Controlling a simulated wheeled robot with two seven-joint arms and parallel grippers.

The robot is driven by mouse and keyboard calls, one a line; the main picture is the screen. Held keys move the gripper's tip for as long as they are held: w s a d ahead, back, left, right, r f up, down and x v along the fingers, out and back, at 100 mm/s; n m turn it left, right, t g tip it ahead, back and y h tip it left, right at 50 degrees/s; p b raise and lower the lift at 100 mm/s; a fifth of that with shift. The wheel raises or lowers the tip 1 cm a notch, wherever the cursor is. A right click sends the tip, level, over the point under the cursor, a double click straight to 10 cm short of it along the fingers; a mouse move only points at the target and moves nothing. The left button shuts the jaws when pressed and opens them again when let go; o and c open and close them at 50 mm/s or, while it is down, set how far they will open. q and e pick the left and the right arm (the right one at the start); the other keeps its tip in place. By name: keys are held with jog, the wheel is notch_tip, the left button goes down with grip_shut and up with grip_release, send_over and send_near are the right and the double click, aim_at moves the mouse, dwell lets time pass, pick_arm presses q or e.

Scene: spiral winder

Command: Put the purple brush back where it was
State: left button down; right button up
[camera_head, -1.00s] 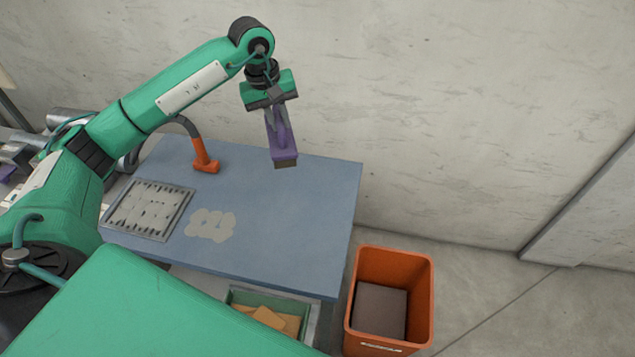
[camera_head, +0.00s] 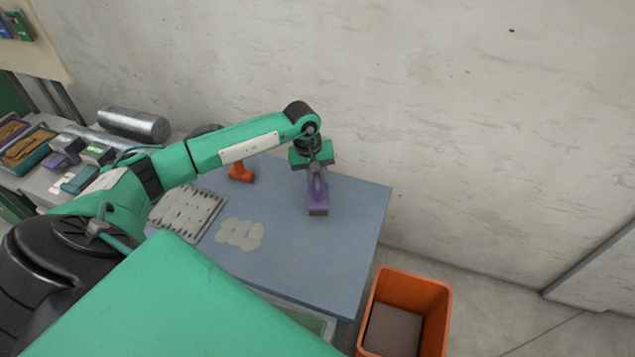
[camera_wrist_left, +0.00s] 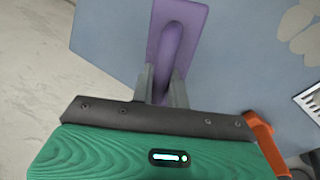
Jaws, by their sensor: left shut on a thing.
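The purple brush (camera_head: 317,197) is in my left gripper (camera_head: 315,178), over the back right part of the blue-grey table (camera_head: 300,262). The brush also shows in the left wrist view (camera_wrist_left: 178,40), with the left gripper's two fingers (camera_wrist_left: 161,88) shut on its handle. I cannot tell whether its underside touches the table. My right gripper is in neither view.
An orange tool (camera_head: 241,173) stands at the table's back edge. A slotted metal grate (camera_head: 188,214) and a pale patch (camera_head: 240,233) lie to the left. An orange bin (camera_head: 412,288) stands right of the table. A bench with trays and a metal cylinder (camera_head: 134,123) is at far left.

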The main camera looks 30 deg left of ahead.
aim_at(310, 185)
pick_arm(q)
notch_tip(310, 185, down, 4)
jog(key=shift+f+p, duration=0.2)
jog(key=shift+p, duration=0.5)
jog(key=shift+f, duration=0.1)
jog(key=c, duration=1.4)
grip_release()
jog(key=shift+r, duration=0.3)
jog(key=r+b, duration=0.1)
jog(key=r, duration=0.2)
jog(key=s+a+r+b, duration=0.1)
jog(key=r+b, duration=0.1)
jog(key=r, duration=0.2)
jog(key=a+r+b, duration=0.1)
jog(key=r+b, duration=0.1)
jog(key=r, duration=0.2)
jog(key=shift+s+r, duration=0.2)
jog(key=shift+r, duration=0.05)
